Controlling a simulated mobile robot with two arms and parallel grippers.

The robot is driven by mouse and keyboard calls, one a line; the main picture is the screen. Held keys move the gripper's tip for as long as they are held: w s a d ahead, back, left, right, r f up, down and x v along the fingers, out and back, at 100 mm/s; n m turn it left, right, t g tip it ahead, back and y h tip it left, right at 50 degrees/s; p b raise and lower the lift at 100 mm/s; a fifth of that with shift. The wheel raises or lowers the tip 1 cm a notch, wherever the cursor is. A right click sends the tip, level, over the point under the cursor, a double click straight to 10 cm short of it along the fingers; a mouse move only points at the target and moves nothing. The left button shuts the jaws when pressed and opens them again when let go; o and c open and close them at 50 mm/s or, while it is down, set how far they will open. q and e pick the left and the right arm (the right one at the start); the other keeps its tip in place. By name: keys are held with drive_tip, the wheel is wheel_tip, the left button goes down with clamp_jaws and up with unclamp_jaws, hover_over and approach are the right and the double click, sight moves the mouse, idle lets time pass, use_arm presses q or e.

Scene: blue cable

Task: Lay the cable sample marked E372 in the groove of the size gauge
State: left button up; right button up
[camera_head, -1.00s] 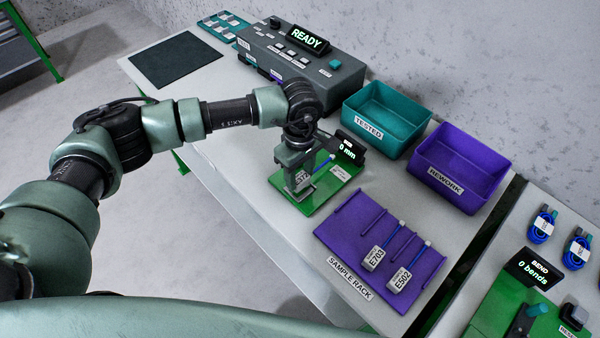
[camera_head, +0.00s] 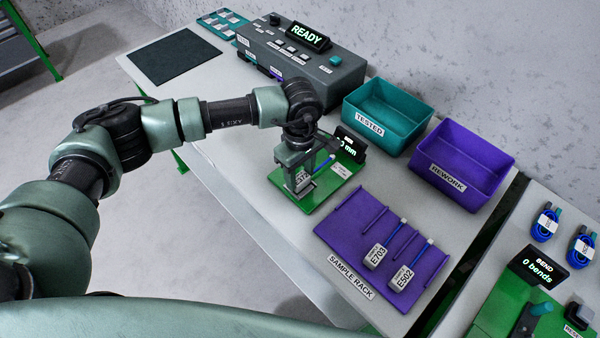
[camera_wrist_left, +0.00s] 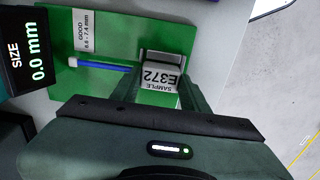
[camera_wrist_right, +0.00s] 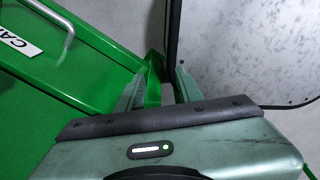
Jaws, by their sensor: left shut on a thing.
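My left gripper (camera_head: 303,187) is shut on the E372 sample by its grey label block, over the green size gauge (camera_head: 318,202). In the left wrist view the E372 label (camera_wrist_left: 160,78) sits between the fingers (camera_wrist_left: 158,92). Its blue cable (camera_wrist_left: 104,66) runs left above the green plate to a white tip. I cannot tell whether the cable rests in the groove, which is hidden. The size display (camera_wrist_left: 26,50) reads 0.0 mm. My right gripper (camera_wrist_right: 158,88) is open and empty, seen only in the right wrist view.
The purple sample rack (camera_head: 345,215) holds samples E703 (camera_head: 376,257) and E502 (camera_head: 401,279). The teal TESTED bin (camera_head: 388,112) and purple REWORK bin (camera_head: 460,165) stand behind. A grey tester (camera_head: 300,62) shows READY. A green bend station (camera_head: 500,308) is at right.

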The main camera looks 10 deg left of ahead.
use_arm(q)
drive_tip(key=shift+f+b, duration=0.4)
idle(0.3)
drive_tip(key=o, duration=1.5)
drive_tip(key=shift+r, duration=0.15)
drive_tip(key=shift+r+p, duration=1.8)
drive_tip(key=shift+r, duration=2.1)
